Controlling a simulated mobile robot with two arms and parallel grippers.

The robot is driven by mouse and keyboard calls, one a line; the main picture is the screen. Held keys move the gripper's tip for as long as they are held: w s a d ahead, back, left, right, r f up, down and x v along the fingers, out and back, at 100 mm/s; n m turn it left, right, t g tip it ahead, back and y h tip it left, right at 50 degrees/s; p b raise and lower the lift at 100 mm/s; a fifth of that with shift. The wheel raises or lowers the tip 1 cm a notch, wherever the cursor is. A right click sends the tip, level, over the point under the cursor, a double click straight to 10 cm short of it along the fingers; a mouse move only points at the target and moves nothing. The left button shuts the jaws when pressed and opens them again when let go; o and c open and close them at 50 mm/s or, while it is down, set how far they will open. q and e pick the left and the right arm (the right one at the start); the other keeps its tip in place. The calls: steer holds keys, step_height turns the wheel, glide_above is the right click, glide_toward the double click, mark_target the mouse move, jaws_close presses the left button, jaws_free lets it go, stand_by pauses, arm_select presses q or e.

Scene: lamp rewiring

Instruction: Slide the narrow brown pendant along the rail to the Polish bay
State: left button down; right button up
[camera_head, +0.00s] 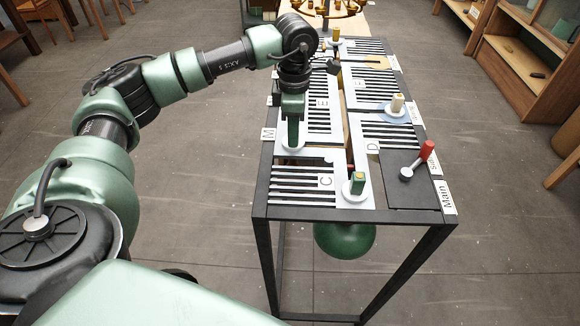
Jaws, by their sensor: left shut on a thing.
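My left gripper (292,146) points straight down at the left edge of the slotted rail table (343,208), beside the M label. It is shut on a small knob, which the fingers mostly hide; a pale disc (283,149) shows around its foot. I cannot tell whether this knob belongs to the narrow brown pendant. No brown pendant can be made out under the table. A green pendant shade (345,239) hangs below the front end. No label reading Polish is legible. My right gripper is out of view.
A green knob (357,184) stands near C, a cream knob (397,103) stands farther back on the right, and an ochre knob (336,35) at the far end. Wooden shelves (530,70) stand at right.

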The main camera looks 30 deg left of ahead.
arm_select(q)
steer(key=shift+w+d+b, duration=0.1)
steer(key=shift+w+d, duration=1.05)
steer(key=shift+d, duration=0.8)
steer(key=shift+w+d+b, duration=0.15)
steer(key=shift+w+d, duration=1.05)
steer(key=shift+d, duration=0.75)
steer(key=shift+w+d+b, duration=0.1)
steer(key=shift+w+d, duration=1.05)
steer(key=shift+d, duration=0.8)
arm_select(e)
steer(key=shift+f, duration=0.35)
arm_select(q)
steer(key=shift+a, duration=0.1)
